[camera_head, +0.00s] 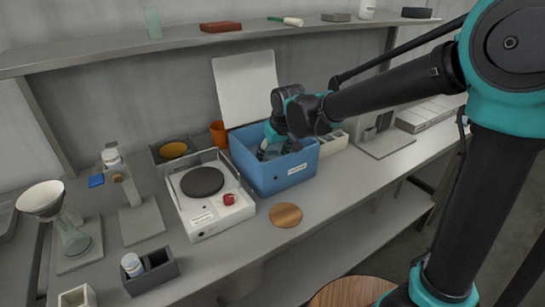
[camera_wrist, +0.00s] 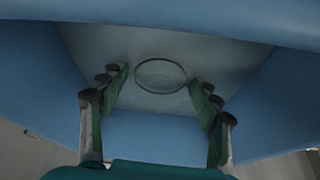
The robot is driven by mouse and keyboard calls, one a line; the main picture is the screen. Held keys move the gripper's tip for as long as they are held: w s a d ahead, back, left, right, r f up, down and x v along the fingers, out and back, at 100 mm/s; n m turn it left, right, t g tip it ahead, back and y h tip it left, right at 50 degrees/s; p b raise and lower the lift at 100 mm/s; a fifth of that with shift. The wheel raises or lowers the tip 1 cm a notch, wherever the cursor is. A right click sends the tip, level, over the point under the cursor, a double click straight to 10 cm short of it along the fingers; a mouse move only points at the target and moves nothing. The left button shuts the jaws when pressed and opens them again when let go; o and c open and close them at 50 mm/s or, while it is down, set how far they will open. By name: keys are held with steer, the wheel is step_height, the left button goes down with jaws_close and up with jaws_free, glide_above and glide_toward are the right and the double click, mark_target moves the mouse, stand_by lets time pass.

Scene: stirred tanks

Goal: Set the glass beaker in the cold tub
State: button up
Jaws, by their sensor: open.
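The blue tub (camera_head: 261,176) stands on the bench with a pale label on its front wall. Its blue walls also fill the wrist view (camera_wrist: 285,95). My gripper (camera_head: 275,151) reaches down into the tub from above. In the wrist view, its two green-padded fingers (camera_wrist: 159,88) are spread apart. A clear round rim, which looks like the glass beaker (camera_wrist: 160,75), shows over the tub's grey floor, beyond and between the fingertips. The fingers do not appear to touch it. The tub walls and my gripper mostly hide the beaker in the head view.
A white panel (camera_head: 246,86) stands behind the tub. A hotplate (camera_head: 208,195) with a red knob is close on the left, and an orange cup (camera_head: 218,133) is behind it. A wooden disc (camera_head: 285,214) lies in front. A shelf (camera_head: 120,50) runs above the bench.

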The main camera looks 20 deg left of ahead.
steer(key=v, duration=1)
steer(key=shift+s+r, duration=0.2)
steer(key=shift+r, duration=0.15)
steer(key=shift+d, duration=0.1)
steer(key=shift+c, duration=0.6)
